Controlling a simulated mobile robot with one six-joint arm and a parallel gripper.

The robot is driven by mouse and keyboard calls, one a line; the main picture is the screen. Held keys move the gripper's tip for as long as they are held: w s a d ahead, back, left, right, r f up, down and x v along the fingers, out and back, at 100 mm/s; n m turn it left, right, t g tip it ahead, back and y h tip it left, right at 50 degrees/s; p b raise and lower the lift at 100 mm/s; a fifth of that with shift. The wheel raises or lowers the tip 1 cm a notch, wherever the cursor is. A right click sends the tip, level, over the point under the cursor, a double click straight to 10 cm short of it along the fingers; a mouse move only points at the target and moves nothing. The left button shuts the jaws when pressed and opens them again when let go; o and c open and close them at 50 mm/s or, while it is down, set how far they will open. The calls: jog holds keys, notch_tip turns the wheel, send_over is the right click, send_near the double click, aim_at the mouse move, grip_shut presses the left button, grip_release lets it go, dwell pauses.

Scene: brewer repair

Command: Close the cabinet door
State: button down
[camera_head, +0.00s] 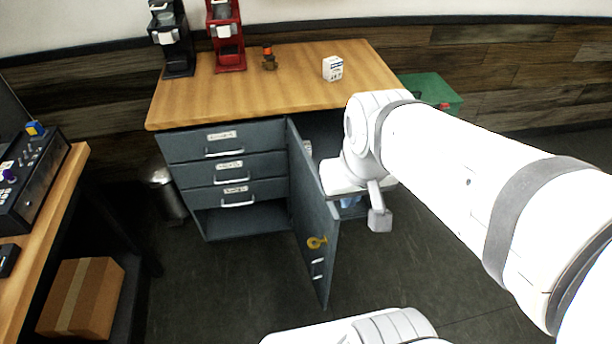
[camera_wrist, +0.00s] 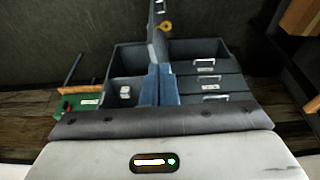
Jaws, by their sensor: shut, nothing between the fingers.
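The grey cabinet (camera_head: 230,215) has its door (camera_head: 312,200) standing open, swung out from the middle hinge towards the front. My gripper (camera_head: 348,202) is just right of the door, in front of the open compartment, partly hidden by my wrist. Its blue fingers (camera_wrist: 158,85) are together and empty in the wrist view. I cannot tell whether they touch the door.
Several drawers (camera_head: 228,165) are closed left of the door. A white item (camera_wrist: 125,92) sits inside the compartment. The wooden top (camera_head: 280,85) carries two coffee machines, a small bottle and a white box (camera_head: 333,68). A green box (camera_head: 432,88) is behind right. Floor in front is clear.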

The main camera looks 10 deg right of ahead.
jog(key=w+a+f+n+g+h+b, duration=0.1)
jog(key=w+f+n+g+h+b, duration=0.3)
jog(key=f+b, duration=0.6)
jog(key=w+a+f+n+t+h+b, duration=0.1)
jog(key=w+f+n+b, duration=0.2)
jog(key=f+n+b, duration=0.55)
jog(key=n+t+h+b, duration=0.1)
jog(key=n+h+b, duration=0.45)
jog(key=b, duration=0.75)
send_near(329, 247)
jog(key=shift+n+y, duration=0.55)
jog(key=shift+n, duration=0.15)
jog(key=b+x, duration=0.1)
jog(key=x, duration=0.1)
jog(key=b+x, duration=0.1)
jog(key=x, duration=0.1)
jog(key=b+x, duration=0.1)
jog(key=x, duration=0.1)
jog(key=shift+w+d+r, duration=0.1)
jog(key=shift+d+r, duration=0.15)
jog(key=shift+r, duration=0.05)
